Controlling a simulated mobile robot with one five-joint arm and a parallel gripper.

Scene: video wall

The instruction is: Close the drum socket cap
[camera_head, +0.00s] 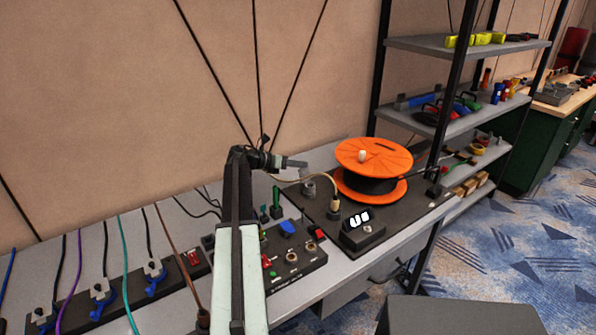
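An orange cable drum (374,155) with a dark core sits on a dark base plate (407,208) on the bench. A small grey round fitting (308,187) stands left of the drum, and a dark connector with a tan collar (335,204) stands in front of it. A pale cable (318,176) arches to this connector. I cannot tell which part is the drum socket cap. My gripper (296,163) is above and slightly left of the grey fitting, apart from the drum. Its fingers are small and seen side-on, so their opening is unclear. My arm hides part of the bench.
A black control box (292,257) with knobs and switches is in front. A small box with a lit display (362,230) stands before the drum. Blue clamps (103,302) and several cables lie left. A shelf rack (455,112) stands right. Open carpet lies beyond.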

